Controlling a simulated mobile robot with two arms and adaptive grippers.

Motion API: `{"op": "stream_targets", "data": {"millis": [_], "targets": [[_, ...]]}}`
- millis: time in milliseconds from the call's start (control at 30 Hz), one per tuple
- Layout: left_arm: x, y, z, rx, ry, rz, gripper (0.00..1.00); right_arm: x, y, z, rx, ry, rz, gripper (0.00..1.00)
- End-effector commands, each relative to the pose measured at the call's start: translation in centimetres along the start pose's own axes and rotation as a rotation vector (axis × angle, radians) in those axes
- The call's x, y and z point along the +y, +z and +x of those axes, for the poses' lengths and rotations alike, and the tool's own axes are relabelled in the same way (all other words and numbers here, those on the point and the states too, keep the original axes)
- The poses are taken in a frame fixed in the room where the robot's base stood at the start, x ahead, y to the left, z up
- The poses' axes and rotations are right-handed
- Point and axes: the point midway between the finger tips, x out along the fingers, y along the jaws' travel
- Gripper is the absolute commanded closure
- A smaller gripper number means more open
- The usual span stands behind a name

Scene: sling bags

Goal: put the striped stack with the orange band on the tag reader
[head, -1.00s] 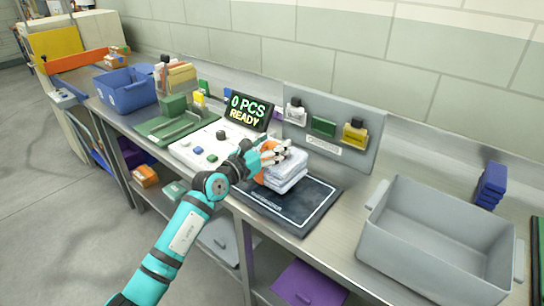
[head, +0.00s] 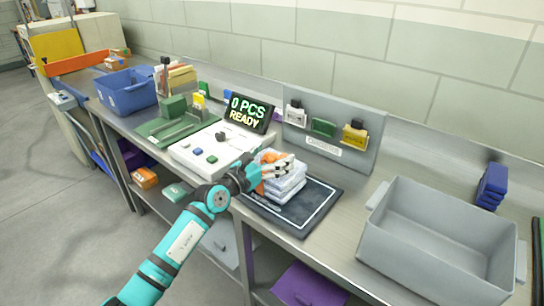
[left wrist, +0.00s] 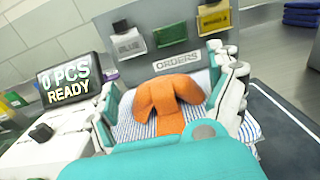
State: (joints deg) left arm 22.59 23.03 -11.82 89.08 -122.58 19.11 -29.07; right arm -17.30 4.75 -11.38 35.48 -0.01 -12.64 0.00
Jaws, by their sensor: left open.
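The striped stack (head: 288,187), folded cloth in white and blue, sits on the left part of the dark tag reader (head: 316,213), a flat pad with a white outline. Its orange band (left wrist: 168,103) shows as a knotted bow on top in the left wrist view. My left gripper (head: 277,171) is open at the stack, with fingers on both sides of the bow; the stripes (left wrist: 135,130) show between them. Whether the fingers still touch the cloth I cannot tell. My right gripper is not in view.
A display (head: 247,112) reads "0 PCS READY" above a white console (head: 190,157). An orders board (head: 335,130) with tags stands behind the pad. A grey bin (head: 440,240) is at the right, a blue bin (head: 127,91) at the far left.

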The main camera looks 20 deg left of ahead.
Motion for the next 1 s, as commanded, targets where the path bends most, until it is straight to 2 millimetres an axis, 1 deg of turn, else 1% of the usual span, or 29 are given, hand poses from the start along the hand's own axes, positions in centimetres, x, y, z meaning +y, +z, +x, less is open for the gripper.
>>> {"op": "stream_targets", "data": {"millis": [133, 233, 367, 600, 700, 833, 1000], "targets": [[0.0, 0.3, 0.0, -0.001, 0.000, 0.000, 0.10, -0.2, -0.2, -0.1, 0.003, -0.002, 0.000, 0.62], [0.0, 0.1, -0.8, 0.000, 0.001, -0.001, 0.10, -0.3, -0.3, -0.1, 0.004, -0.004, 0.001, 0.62], [0.0, 0.1, -3.0, 0.002, 0.000, 0.000, 0.10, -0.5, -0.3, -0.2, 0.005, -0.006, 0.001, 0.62], [0.0, -0.1, -8.3, 0.002, 0.001, 0.001, 0.10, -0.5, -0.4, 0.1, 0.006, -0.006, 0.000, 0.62], [0.0, -0.1, -10.0, 0.002, 0.000, 0.000, 0.10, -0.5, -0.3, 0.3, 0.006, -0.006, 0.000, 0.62], [0.0, 0.0, -11.4, 0.001, 0.000, 0.000, 0.10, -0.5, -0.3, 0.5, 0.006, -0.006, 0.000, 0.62], [0.0, 0.1, -12.1, 0.000, -0.001, 0.000, 0.10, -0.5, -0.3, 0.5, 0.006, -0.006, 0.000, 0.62]]}}
